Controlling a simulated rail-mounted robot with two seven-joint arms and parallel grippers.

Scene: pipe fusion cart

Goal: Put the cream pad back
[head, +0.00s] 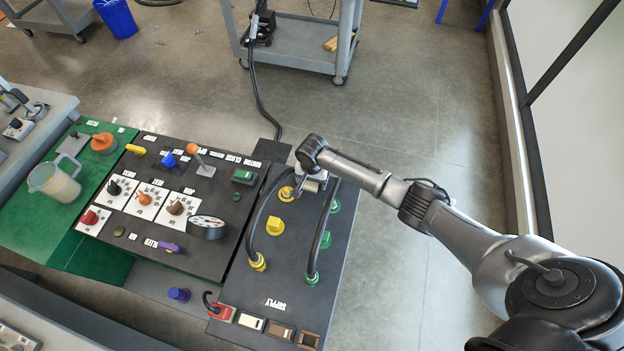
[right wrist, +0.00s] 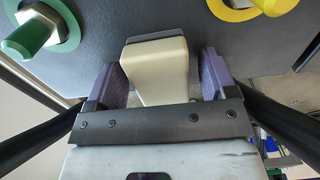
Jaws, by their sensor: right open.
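The cream pad (right wrist: 156,72) is a pale block with a dark grey strip along its far edge in the right wrist view. It stands against the dark panel face, between a green fitting and a yellow fitting. My right gripper (right wrist: 162,68) is open, with its purple-lined fingers on either side of the pad; a narrow gap shows at the right finger. In the head view my right gripper (head: 312,182) is low over the upper part of the supply panel (head: 290,262) and largely hides the pad. My left gripper is in neither view.
At the panel's near edge is a row with a red piece (head: 222,312), a cream-white rectangle (head: 251,321), a brown one (head: 280,331) and a tan-edged one (head: 308,340). Black hoses (head: 320,235) arch over the panel. A gauge (head: 206,228) stands to the left.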

